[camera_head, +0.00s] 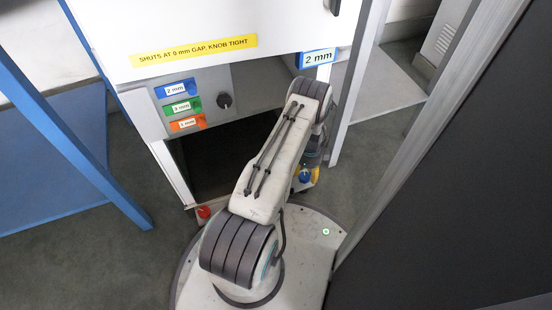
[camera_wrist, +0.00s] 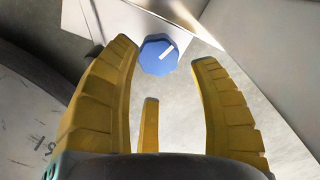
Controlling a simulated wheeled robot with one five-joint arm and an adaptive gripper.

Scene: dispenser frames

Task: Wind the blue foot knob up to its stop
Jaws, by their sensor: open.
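The blue foot knob (camera_wrist: 158,55) is a faceted blue cap with a white line pointing to the upper right. It lies at the mouth of my gripper (camera_wrist: 167,55), between and slightly beyond the yellow fingertips. The fingers stand apart with gaps on both sides, and no firm contact shows. In the head view the blue knob (camera_head: 305,176) shows small below the end of my arm, and my gripper (camera_head: 307,180) is mostly hidden by the arm, with bits of yellow visible.
A red knob (camera_head: 204,212) sits at the cabinet's front left foot. A blue "2 mm" tag (camera_head: 318,58) hangs right. A dark panel (camera_head: 460,190) stands close on the right.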

